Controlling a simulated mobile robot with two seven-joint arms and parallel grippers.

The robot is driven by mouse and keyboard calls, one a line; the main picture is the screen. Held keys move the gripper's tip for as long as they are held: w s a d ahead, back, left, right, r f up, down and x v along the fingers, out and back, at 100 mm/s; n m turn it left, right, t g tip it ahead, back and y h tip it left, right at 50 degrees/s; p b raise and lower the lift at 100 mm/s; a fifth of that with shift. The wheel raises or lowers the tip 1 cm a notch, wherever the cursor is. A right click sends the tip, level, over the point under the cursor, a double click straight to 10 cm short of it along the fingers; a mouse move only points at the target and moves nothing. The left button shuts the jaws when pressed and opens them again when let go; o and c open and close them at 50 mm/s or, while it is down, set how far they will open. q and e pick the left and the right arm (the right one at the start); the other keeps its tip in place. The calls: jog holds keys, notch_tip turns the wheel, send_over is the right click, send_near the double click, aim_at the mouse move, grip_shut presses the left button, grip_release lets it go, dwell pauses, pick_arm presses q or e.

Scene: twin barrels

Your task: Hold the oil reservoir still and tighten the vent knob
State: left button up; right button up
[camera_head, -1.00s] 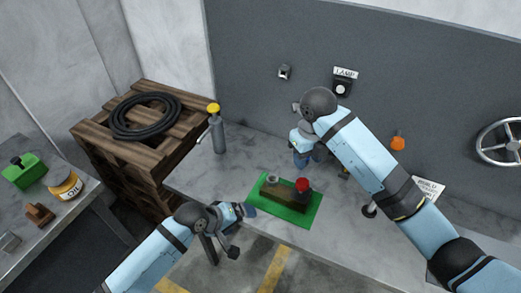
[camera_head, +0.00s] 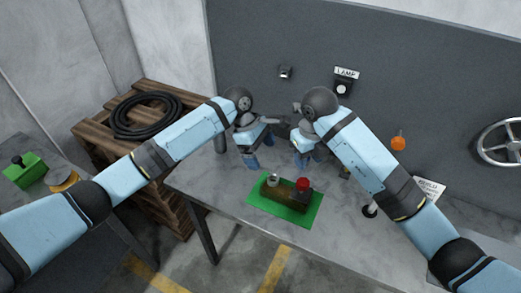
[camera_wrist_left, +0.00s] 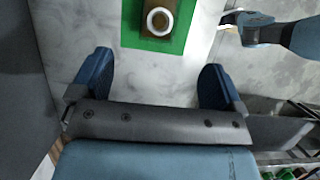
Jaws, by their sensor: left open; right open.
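The oil reservoir (camera_head: 282,196) is a dark brown block lying on a green mat (camera_head: 304,216) on the grey bench. A red knob (camera_head: 303,184) stands at its right end and a grey round fitting (camera_head: 273,180) at its left end. In the left wrist view the reservoir (camera_wrist_left: 158,4) is cut off at the top, with the pale ring-shaped fitting (camera_wrist_left: 159,21) showing and the red knob out of frame. My left gripper (camera_head: 252,163) is open and empty, behind and left of the reservoir; its spread fingers show in the wrist view (camera_wrist_left: 157,72). My right gripper (camera_head: 305,160) is open behind the reservoir.
A wooden crate stack (camera_head: 92,137) with a coiled black hose (camera_head: 146,116) stands left of the bench. A grey wall panel (camera_head: 420,90) with a lamp switch (camera_head: 342,88), an orange knob (camera_head: 398,143) and a handwheel (camera_head: 504,142) rises behind. The bench front is clear.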

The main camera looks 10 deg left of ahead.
aim_at(276, 184)
pick_arm(q)
jog(key=x, duration=1.3)
jog(key=shift+f, duration=0.3)
jog(key=c, duration=1.1)
jog(key=shift+c, duration=0.2)
